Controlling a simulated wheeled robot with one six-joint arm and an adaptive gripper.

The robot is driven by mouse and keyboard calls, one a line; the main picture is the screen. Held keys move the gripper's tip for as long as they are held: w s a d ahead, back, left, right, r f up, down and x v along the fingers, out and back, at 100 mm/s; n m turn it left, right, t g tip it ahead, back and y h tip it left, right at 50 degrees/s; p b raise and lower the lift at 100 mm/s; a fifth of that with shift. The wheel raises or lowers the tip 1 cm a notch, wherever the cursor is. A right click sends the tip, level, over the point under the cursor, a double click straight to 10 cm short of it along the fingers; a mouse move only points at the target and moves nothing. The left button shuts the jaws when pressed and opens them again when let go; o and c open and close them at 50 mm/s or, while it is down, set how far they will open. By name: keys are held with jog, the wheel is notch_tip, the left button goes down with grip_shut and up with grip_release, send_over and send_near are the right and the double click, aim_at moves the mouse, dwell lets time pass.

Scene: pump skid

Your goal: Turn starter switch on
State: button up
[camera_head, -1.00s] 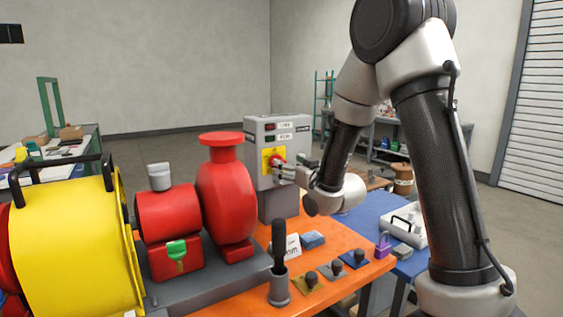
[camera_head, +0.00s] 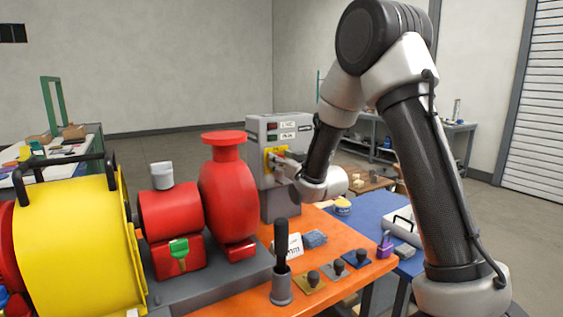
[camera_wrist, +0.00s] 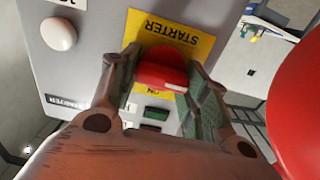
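The starter switch is a red knob (camera_wrist: 163,72) on a yellow plate (camera_wrist: 190,32) lettered STARTER, upside down in the wrist view. A small white mark shows at the knob's right end, and part of an ON label shows just below it. My gripper (camera_wrist: 163,80) has one finger on each side of the knob, parted and close to it; firm contact cannot be made out. In the head view my gripper (camera_head: 279,160) is at the yellow plate on the grey starter box (camera_head: 283,195) and mostly hides the knob.
A white round button (camera_wrist: 58,34) is on the same panel. In the head view, a red pump (camera_head: 228,195) and a yellow guard (camera_head: 75,245) stand left of the box. An upright black handle (camera_head: 281,245) and several small knobbed blocks are on the orange bench (camera_head: 240,303).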

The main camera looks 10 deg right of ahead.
jog(key=shift+m, duration=0.4)
jog(key=m, duration=0.3)
jog(key=shift+d+m, duration=0.15)
jog(key=shift+m, duration=0.25)
jog(key=m, duration=0.4)
jog(key=shift+w+d+f+m, duration=0.1)
jog(key=shift+f+m, duration=0.05)
jog(key=shift+m, duration=0.15)
jog(key=m, duration=0.4)
jog(key=shift+d+f, duration=0.1)
jog(key=m, duration=0.4)
jog(key=shift+f+m, duration=0.15)
jog(key=shift+m, duration=0.15)
jog(key=o, duration=1)
